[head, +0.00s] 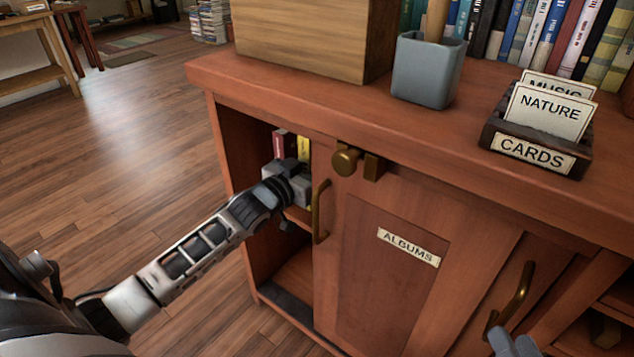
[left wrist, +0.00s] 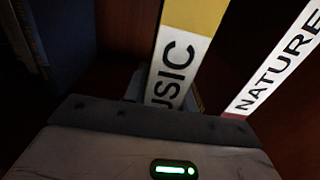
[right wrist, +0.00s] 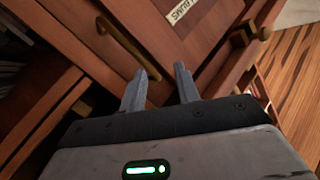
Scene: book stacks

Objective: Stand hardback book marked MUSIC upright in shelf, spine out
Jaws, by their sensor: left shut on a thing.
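The MUSIC book (left wrist: 190,55), yellow with a white label, is upright between the jaws of my left gripper in the left wrist view. A yellow book (head: 304,148), apparently the same one, shows in the head view at my left gripper (head: 290,168), inside the cabinet's open left compartment. The gripper is shut on it; its fingertips are mostly hidden. The shelf board (head: 297,217) lies below the gripper. My right gripper (right wrist: 160,82) is open and empty in front of the cabinet doors; it also shows at the head view's bottom right (head: 512,343).
A red book (head: 280,144) is in the compartment. The ALBUMS door (head: 385,275) with brass handle (head: 319,212) borders the opening's right. A wooden box (head: 305,40), grey cup (head: 428,70) and CARDS holder (head: 535,140) sit on top.

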